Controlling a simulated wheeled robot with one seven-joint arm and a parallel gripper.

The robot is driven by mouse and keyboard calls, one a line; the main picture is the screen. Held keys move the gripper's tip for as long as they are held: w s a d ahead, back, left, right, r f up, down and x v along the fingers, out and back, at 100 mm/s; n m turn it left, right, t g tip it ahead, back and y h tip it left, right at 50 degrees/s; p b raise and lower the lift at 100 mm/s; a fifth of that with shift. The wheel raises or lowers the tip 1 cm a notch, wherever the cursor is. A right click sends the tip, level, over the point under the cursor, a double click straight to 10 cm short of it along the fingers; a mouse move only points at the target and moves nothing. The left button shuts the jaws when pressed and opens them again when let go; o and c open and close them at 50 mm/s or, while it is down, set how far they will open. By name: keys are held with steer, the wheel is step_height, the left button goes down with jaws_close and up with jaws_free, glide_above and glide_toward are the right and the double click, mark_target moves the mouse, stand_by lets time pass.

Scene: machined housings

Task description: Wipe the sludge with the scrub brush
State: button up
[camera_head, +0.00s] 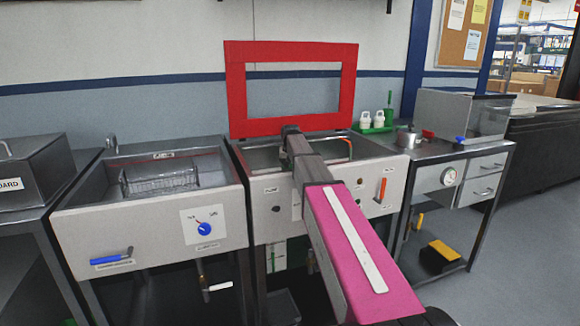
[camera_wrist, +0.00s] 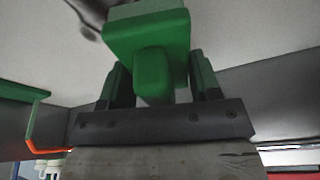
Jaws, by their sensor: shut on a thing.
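My gripper (camera_wrist: 157,70) is shut on a green block-shaped thing with a rounded knob, which I take to be the scrub brush (camera_wrist: 150,35). A paler grey-green layer shows at its far end. A dark curved smear (camera_wrist: 88,18), probably the sludge, lies on the light grey surface up and left of the brush in the wrist view. I cannot tell whether the brush touches that surface. In the head view my arm reaches over the middle sink (camera_head: 262,155), and the gripper and brush are hidden there.
A red rectangular frame (camera_head: 238,95) stands behind the middle sink. An orange-and-green hooked part (camera_wrist: 38,130) is at the sink's side. A left sink (camera_head: 80,215) holds a wire basket (camera_head: 160,178). White bottles (camera_head: 365,119), a green upright brush (camera_head: 388,112) and a pot (camera_head: 406,138) stand right.

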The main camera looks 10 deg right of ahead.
steer(key=shift+f, duration=0.95)
stand_by(0.6)
steer(key=shift+s+d, duration=0.35)
steer(key=shift+s, duration=1.4)
steer(key=shift+s+d, duration=0.35)
steer(key=shift+s, duration=1.35)
steer(key=shift+s+d, duration=0.35)
steer(key=shift+s, duration=1.4)
steer(key=shift+s+d+f, duration=0.15)
steer(key=shift+s, duration=0.7)
steer(key=shift+s+d+f, duration=0.1)
steer(key=shift+s+d, duration=0.05)
steer(key=shift+s, duration=0.7)
steer(key=shift+s+d+f, duration=0.1)
steer(key=shift+s+d, duration=0.05)
steer(key=shift+s, duration=0.1)
steer(key=shift+d, duration=0.65)
steer(key=shift+w+r, duration=0.2)
steer(key=shift+w, duration=0.7)
steer(key=shift+w+r, duration=0.15)
steer(key=shift+w, duration=0.7)
steer(key=shift+w+a, duration=0.2)
steer(key=shift+w, duration=0.6)
steer(key=shift+w+a, duration=0.25)
steer(key=shift+w, duration=0.5)
steer(key=shift+w+a, duration=0.2)
steer(key=shift+w, duration=0.6)
